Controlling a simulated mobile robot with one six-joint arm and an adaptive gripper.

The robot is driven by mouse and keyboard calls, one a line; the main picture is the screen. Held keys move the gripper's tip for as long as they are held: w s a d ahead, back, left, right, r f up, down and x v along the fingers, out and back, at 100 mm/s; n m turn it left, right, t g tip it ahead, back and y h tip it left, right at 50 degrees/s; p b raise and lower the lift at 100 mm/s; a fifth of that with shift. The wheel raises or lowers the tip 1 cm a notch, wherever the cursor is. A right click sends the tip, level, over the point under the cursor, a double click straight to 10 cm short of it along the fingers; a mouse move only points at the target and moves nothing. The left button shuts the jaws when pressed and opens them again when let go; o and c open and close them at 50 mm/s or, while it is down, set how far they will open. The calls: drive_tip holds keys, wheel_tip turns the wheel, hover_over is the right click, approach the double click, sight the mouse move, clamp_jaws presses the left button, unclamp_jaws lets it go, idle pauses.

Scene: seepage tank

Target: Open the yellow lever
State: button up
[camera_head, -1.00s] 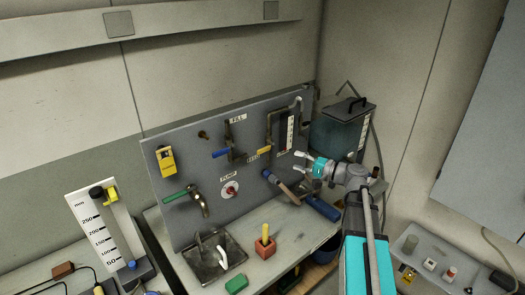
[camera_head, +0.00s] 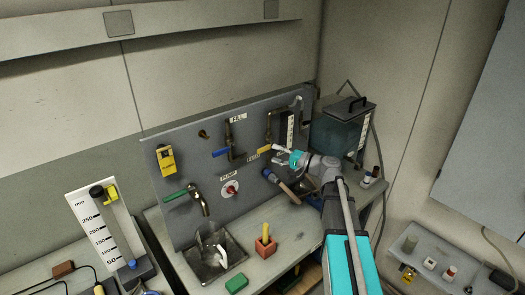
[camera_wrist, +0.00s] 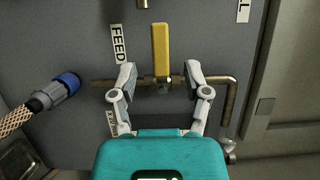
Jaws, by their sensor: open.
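The yellow lever (camera_wrist: 161,48) sits on a brass pipe next to the FEED label (camera_wrist: 119,44) on the grey panel. In the wrist view it points straight up the picture, in line with the gap between my fingers. In the head view the yellow lever (camera_head: 264,149) shows just left of my gripper (camera_head: 280,156). My gripper (camera_wrist: 160,75) is open, with one fingertip on each side of the lever's pivot end. I cannot tell whether the fingers touch the lever or the pipe.
A hose with a blue coupling (camera_wrist: 66,83) lies left of the lever. The panel (camera_head: 200,150) also carries a blue lever (camera_head: 221,153), a green lever (camera_head: 174,196) over a sink and a red pump knob (camera_head: 231,188). A water tank (camera_head: 341,128) stands right.

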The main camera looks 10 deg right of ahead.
sight(264, 150)
drive_tip(key=shift+x, duration=2.85)
drive_tip(key=shift+c, duration=0.2)
clamp_jaws()
